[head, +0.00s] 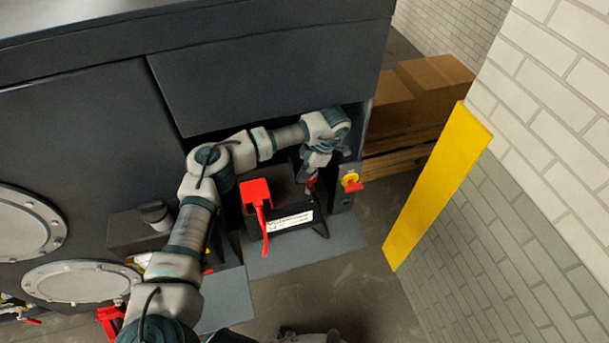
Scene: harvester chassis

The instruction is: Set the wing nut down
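My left arm reaches in from the lower left and bends over a black battery (290,216) with a white label. My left gripper (311,180) points down at the battery's right end, close to the side of the compartment. A small red piece shows at its fingertips, too small to tell what it is. I cannot make out the wing nut, nor whether the fingers are open or shut. A red cover with a red cable (257,193) is on the battery's left end. My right gripper is not in view.
A grey plate (345,235) lies before the battery. A yellow post (437,187) and cardboard boxes (430,88) stand to the right. The dark chassis panel (270,70) hangs above the compartment.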

